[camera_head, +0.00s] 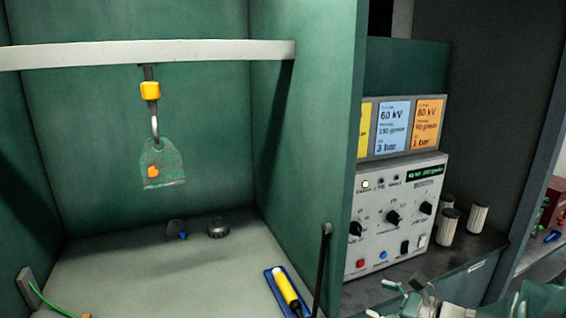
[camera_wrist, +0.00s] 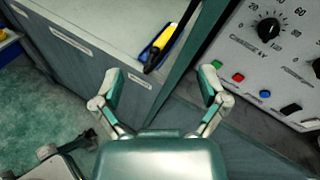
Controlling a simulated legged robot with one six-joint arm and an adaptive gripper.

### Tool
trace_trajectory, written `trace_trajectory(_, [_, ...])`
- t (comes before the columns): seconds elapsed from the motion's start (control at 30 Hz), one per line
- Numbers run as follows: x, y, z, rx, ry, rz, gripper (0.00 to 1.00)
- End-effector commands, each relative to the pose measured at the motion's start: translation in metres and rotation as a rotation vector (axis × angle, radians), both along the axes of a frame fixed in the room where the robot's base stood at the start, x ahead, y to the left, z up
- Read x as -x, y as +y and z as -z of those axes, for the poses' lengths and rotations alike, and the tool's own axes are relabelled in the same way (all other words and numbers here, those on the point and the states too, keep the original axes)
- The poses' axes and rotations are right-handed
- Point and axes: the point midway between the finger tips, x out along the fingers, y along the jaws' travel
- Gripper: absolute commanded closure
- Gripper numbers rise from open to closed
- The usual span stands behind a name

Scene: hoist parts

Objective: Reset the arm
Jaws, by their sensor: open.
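My gripper (camera_wrist: 161,93) is open and empty in the wrist view, its two fingers spread apart in front of the cabinet edge. In the head view, part of my gripper (camera_head: 408,299) shows at the bottom right, below the control box. A hook (camera_head: 155,125) with a yellow block hangs from a white bar. A green worn plate (camera_head: 163,168) with an orange spot hangs on the hook, clear of the shelf floor.
A yellow-and-black tool (camera_head: 286,290) lies in a blue tray (camera_head: 271,283) near the divider. A control box (camera_head: 395,215) with knobs and buttons stands right of it, beside several pale cylinders (camera_head: 477,218). A dark round part (camera_head: 218,229) sits on the shelf floor (camera_head: 190,275), which has free room.

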Motion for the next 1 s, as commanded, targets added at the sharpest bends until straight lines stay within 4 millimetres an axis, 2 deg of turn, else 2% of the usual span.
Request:
trace_trajectory(0.1, [0.028,0.038,-0.008,0.191,-0.042,-0.177,0.07])
trace_trajectory(0.2, [0.059,0.066,-0.011,0.397,-0.095,-0.354,0.07])
trace_trajectory(0.3, [0.092,0.083,-0.011,0.613,-0.159,-0.528,0.07])
trace_trajectory(0.4, [0.121,0.09,-0.011,0.833,-0.235,-0.693,0.07])
trace_trajectory(0.57, [0.16,0.085,-0.013,1.19,-0.375,-0.935,0.07])
trace_trajectory(0.7, [0.184,0.07,-0.022,1.508,-0.509,-1.119,0.07])
trace_trajectory(0.83, [0.196,0.056,-0.033,1.752,-0.608,-1.239,0.07])
trace_trajectory(1.0, [0.201,0.047,-0.041,1.902,-0.662,-1.307,0.07])
